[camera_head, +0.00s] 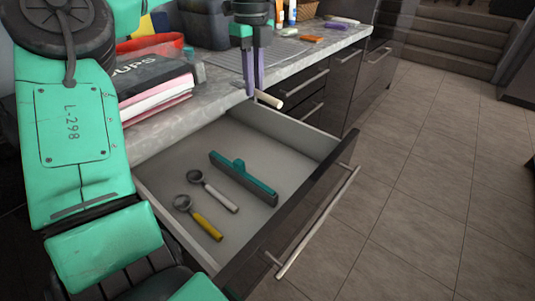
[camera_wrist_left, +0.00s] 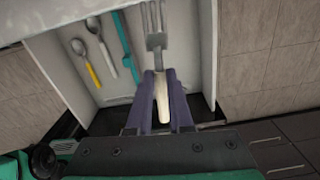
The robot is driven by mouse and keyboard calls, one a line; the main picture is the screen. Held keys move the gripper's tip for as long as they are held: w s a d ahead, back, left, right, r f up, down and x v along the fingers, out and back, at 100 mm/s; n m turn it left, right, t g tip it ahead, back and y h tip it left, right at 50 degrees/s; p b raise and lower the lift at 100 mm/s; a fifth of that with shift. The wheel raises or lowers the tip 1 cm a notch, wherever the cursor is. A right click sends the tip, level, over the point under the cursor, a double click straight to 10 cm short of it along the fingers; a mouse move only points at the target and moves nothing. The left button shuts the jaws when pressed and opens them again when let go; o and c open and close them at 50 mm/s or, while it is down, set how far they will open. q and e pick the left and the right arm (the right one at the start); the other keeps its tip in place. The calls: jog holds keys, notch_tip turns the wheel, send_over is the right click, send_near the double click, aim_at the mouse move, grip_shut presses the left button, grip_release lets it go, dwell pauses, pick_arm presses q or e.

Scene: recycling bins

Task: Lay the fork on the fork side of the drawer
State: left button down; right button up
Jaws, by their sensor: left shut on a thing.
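My left gripper (camera_head: 254,92) is shut on a fork with a cream handle (camera_head: 268,99), above the back edge of the open drawer (camera_head: 288,150). In the left wrist view the fork's grey tined head (camera_wrist_left: 155,38) points away from the fingers (camera_wrist_left: 160,76), over the drawer. A teal divider (camera_head: 243,178) stands across the drawer floor. A white-handled spoon (camera_head: 215,192) and a yellow-handled spoon (camera_head: 205,222) lie on its left side. The floor on its right side looks empty. My right gripper is not in view.
The counter (camera_head: 190,118) behind the drawer holds books (camera_head: 155,85), a red bowl (camera_head: 150,47) and a drying rack. The drawer's front panel (camera_head: 315,200) and its long bar handle (camera_head: 318,222) stick out over the tiled floor (camera_head: 410,185).

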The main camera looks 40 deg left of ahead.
pick_arm(q)
jog(key=w+d+f, duration=0.1)
jog(key=w+f, duration=0.1)
jog(key=n+b, duration=0.1)
jog(key=b, duration=0.1)
send_over(265, 160)
notch_tip(265, 160, down, 4)
notch_tip(265, 160, down, 15)
jog(key=b, duration=0.2)
jog(key=shift+d+r+b, duration=0.1)
jog(key=shift+r+b, duration=0.05)
jog(key=shift+b, duration=0.2)
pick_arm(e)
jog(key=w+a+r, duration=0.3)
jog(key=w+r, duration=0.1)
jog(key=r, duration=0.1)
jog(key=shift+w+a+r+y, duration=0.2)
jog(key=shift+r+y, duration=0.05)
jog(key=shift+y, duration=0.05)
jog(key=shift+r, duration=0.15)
pick_arm(q)
jog(key=c, duration=0.8)
grip_release()
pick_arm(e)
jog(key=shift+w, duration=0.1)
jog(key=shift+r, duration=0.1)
